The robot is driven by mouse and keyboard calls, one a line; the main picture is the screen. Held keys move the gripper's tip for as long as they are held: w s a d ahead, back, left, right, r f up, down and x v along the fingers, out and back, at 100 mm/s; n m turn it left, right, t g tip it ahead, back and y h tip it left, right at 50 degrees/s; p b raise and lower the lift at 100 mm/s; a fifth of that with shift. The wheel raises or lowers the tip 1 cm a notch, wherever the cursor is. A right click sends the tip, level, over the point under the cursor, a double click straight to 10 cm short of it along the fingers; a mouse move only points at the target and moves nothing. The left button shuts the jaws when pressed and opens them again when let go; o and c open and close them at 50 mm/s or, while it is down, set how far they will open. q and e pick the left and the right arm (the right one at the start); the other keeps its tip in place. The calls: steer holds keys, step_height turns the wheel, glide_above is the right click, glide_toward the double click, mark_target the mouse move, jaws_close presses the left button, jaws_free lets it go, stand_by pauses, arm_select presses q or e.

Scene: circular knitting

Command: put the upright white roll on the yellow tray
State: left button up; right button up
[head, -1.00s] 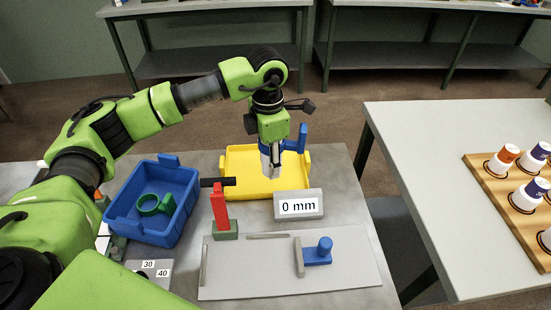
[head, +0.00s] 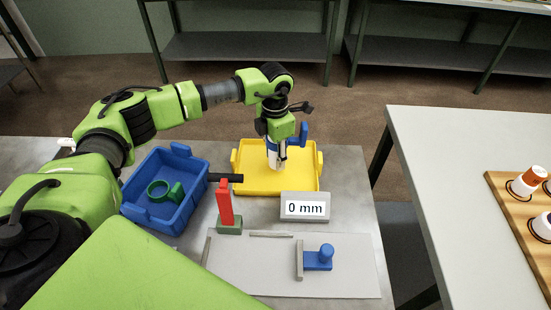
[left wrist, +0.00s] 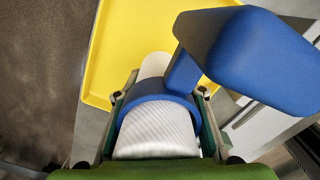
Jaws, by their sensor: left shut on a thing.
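My left gripper (head: 275,152) is shut on a white roll (head: 276,161) over the yellow tray (head: 250,184). In the left wrist view the roll (left wrist: 157,137) has a ribbed white surface and sits between the two fingers. A blue band (left wrist: 155,107) with a thick blue handle (left wrist: 250,60) wraps around it. The handle also shows right of the gripper in the head view. The roll looks roughly upright; whether its lower end touches the tray cannot be told. The tray (left wrist: 130,35) shows beyond the roll. My right gripper is not in view.
A blue bin (head: 137,213) with a green ring (head: 158,190) stands left of the tray. A red post (head: 225,203) and a "0 mm" display block (head: 305,206) stand in front of it. A grey plate (head: 345,275) carries a blue slider (head: 319,259). White cups (head: 527,182) are at right.

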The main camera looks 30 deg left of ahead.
arm_select(q)
step_height(320, 180, down, 2)
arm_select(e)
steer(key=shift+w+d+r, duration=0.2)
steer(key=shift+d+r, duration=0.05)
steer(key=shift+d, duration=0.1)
arm_select(q)
steer(key=shift+f, duration=0.1)
steer(key=o, duration=0.7)
steer(key=shift+f, duration=0.1)
steer(key=o, duration=0.5)
steer(key=shift+c, duration=0.2)
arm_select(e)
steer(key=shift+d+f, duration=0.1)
